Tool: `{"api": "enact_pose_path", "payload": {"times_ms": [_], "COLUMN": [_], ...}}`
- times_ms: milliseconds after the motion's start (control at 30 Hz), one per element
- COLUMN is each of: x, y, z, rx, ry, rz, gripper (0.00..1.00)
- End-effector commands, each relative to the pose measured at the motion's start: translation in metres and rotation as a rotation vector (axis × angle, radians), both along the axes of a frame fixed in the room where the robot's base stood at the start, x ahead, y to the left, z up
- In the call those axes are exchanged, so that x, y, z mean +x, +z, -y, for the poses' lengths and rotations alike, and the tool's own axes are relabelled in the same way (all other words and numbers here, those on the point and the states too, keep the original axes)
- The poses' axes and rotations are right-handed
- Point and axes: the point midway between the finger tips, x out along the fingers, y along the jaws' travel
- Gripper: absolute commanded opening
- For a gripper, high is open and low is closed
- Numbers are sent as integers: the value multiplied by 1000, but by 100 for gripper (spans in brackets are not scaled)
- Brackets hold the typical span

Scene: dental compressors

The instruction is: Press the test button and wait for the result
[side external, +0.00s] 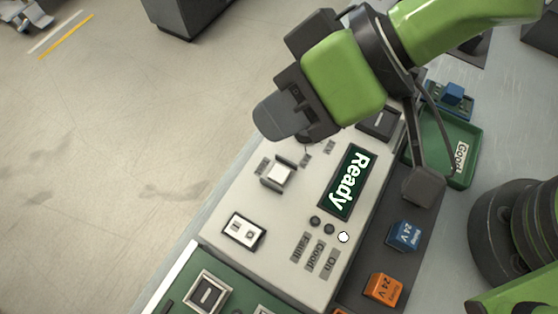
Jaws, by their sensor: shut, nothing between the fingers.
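A light grey test panel (240,200) fills the lower middle of the side external view. A white square button (279,173) sits on it between two grey guards; its small label is hard to read. A dark green display (347,182) reads "Ready". Below it are three round lamps labelled Fault, Good and On; the On lamp (343,237) is lit white, the other two are dark. My gripper (287,122) is shut and empty, above and beyond the button in the picture, apart from it.
A rocker switch (243,232) is at the panel's lower left. A blue 24V block (405,235) and an orange 24V block (383,289) stand right of the panel. A green tray (462,180) labelled "Good" and another blue block (453,94) are at upper right.

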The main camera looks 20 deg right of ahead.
Motion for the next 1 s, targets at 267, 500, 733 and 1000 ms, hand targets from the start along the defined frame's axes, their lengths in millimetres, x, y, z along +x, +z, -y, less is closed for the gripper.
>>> {"api": "enact_pose_path", "payload": {"times_ms": [267,500,733,1000], "x": [0,0,1,1], "y": [-2,-27,-60,-84], "z": [1,1,1,1], "rx": [-1,-5,-5,-1], "ry": [-2,-3,-4,-3], "rz": [0,-2,-1,0], "gripper": [0,0,0,0]}}
